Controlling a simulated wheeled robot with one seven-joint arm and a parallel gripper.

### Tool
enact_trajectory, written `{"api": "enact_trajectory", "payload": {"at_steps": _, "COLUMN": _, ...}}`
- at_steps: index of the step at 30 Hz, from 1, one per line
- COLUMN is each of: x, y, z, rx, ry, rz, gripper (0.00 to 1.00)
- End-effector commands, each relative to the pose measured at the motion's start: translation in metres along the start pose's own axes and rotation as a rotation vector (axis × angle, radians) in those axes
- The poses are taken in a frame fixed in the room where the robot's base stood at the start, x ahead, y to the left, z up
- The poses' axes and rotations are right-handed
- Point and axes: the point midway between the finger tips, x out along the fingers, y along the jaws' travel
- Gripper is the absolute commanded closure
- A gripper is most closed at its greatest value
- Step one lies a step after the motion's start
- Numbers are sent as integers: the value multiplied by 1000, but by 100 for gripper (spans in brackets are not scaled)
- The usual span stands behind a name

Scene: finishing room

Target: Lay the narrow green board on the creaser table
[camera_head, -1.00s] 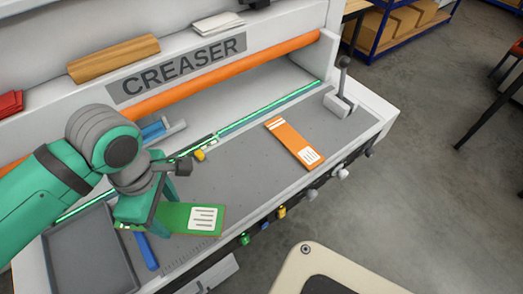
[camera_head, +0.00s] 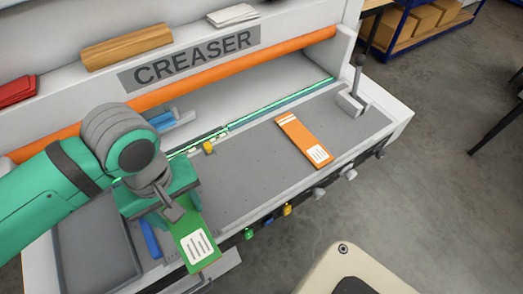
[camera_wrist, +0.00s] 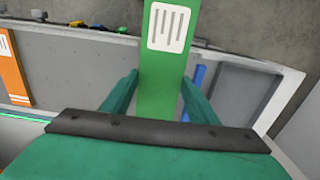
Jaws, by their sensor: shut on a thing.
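The narrow green board (camera_head: 196,246) with a white label is in my gripper (camera_head: 178,212), at the left part of the creaser table (camera_head: 240,180). Its labelled end sticks out past the table's front edge in the head view. In the wrist view the green board (camera_wrist: 160,85) runs between my two fingers (camera_wrist: 156,95), which are shut on it, and its label points away from me. My gripper hides the board's other end. I cannot tell whether the board touches the table.
An orange board (camera_head: 304,141) lies on the table's right half. A grey tray (camera_head: 97,240) and a blue bar (camera_head: 150,238) are by my gripper at left. A lever (camera_head: 355,85) stands at the right end. The table's middle is clear.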

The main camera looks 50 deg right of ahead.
Motion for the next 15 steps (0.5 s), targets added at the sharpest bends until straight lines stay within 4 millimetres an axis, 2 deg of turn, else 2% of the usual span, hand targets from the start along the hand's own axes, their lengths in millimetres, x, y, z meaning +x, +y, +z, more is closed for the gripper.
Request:
{"api": "enact_trajectory", "payload": {"at_steps": 8, "x": 2, "y": 2, "z": -4, "rx": 23, "ry": 0, "rz": 1, "gripper": 69}}
{"api": "enact_trajectory", "payload": {"at_steps": 11, "x": 8, "y": 7, "z": -17, "rx": 24, "ry": -1, "rz": 1, "gripper": 69}}
{"api": "enact_trajectory", "payload": {"at_steps": 15, "x": 21, "y": 17, "z": -44, "rx": 24, "ry": -1, "rz": 2, "gripper": 69}}
